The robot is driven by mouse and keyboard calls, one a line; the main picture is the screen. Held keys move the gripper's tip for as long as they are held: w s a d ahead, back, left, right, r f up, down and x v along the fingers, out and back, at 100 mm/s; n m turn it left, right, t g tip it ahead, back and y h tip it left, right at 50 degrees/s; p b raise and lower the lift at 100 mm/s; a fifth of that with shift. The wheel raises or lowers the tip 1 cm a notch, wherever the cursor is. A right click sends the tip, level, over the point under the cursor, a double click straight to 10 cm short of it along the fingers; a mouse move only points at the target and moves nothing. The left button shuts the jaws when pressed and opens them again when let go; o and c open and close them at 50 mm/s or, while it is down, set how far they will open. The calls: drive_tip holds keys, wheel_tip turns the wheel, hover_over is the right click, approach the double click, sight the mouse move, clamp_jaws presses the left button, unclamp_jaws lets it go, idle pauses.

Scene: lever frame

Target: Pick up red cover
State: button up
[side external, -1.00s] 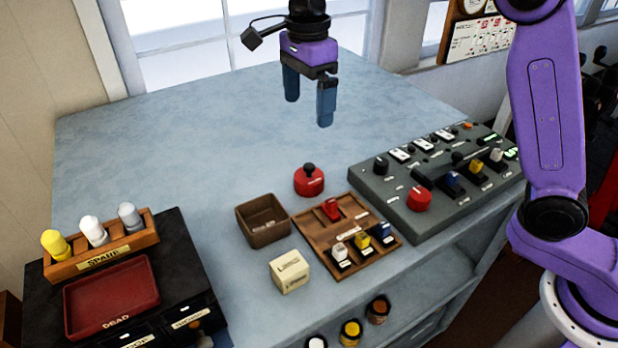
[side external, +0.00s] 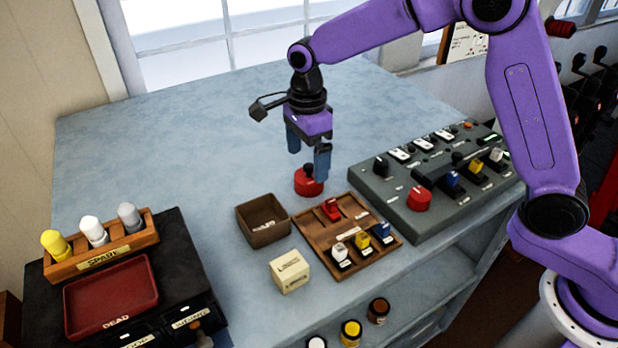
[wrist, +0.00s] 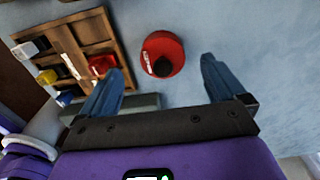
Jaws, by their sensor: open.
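The red cover (side external: 308,184) is a round red piece with a black knob on top. It stands on the blue-grey table behind the wooden tray. In the wrist view the red cover (wrist: 163,55) lies ahead of my fingertips, roughly midway between them and a little left of centre. My gripper (side external: 307,162) has blue fingers and is open and empty. It is above the red cover, and one finger hides part of the cover in the side external view. My gripper also shows in the wrist view (wrist: 163,75), fingers well apart.
A wooden tray (side external: 312,226) with small coloured levers is in front of the cover. A brown open box (side external: 262,238) and a cream block (side external: 289,270) stand nearby. A grey control panel (side external: 400,222) with a red knob is right. The table behind is clear.

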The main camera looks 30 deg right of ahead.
sight(309, 165)
drive_tip(key=f, duration=0.5)
drive_tip(key=shift+w+d, duration=0.15)
drive_tip(key=shift+d, duration=0.15)
drive_tip(key=c, duration=1.1)
